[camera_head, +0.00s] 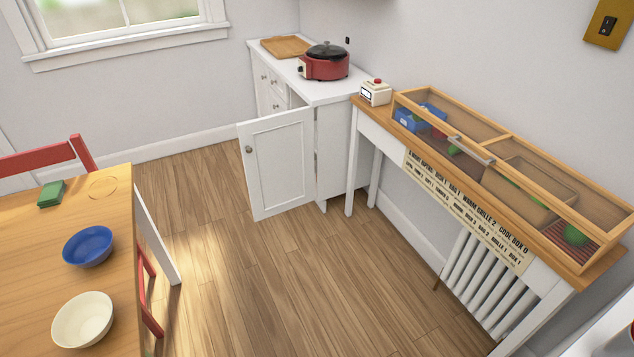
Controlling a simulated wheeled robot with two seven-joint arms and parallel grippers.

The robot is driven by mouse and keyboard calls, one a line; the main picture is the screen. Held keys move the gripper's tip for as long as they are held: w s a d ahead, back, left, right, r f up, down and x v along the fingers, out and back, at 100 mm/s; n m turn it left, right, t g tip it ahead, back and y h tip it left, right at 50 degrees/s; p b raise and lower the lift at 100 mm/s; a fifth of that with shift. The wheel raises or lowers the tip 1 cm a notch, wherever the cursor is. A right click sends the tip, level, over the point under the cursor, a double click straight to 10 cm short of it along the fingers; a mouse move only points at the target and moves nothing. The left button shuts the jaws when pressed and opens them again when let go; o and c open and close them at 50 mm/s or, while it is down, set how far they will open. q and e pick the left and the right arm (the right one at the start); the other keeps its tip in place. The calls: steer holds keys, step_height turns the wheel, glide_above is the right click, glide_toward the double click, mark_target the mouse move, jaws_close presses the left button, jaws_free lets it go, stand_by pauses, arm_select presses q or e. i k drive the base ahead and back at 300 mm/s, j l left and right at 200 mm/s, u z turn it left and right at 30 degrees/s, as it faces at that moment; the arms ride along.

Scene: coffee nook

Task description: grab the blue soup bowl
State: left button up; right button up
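The blue soup bowl (88,246) stands upright on the wooden table (60,212) at the left of the head view, near the table's right edge. It looks empty. A white bowl (83,320) stands on the same table, in front of the blue one and apart from it. Neither of my grippers shows in the head view, and nothing touches the blue bowl.
A green block-like item (51,193) lies behind the bowls. Red and white chairs (40,160) stand around the table. A white cabinet door (278,160) hangs open. A glass-lidded case (500,165) stands at right. The middle floor is clear.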

mark_target(90, 247)
steer(key=i+u, duration=0.15)
steer(key=u, duration=0.25)
steer(key=i+u, duration=0.15)
steer(key=u, duration=0.2)
steer(key=j+u, duration=0.65)
steer(key=k+l, duration=0.05)
steer(key=l, duration=0.05)
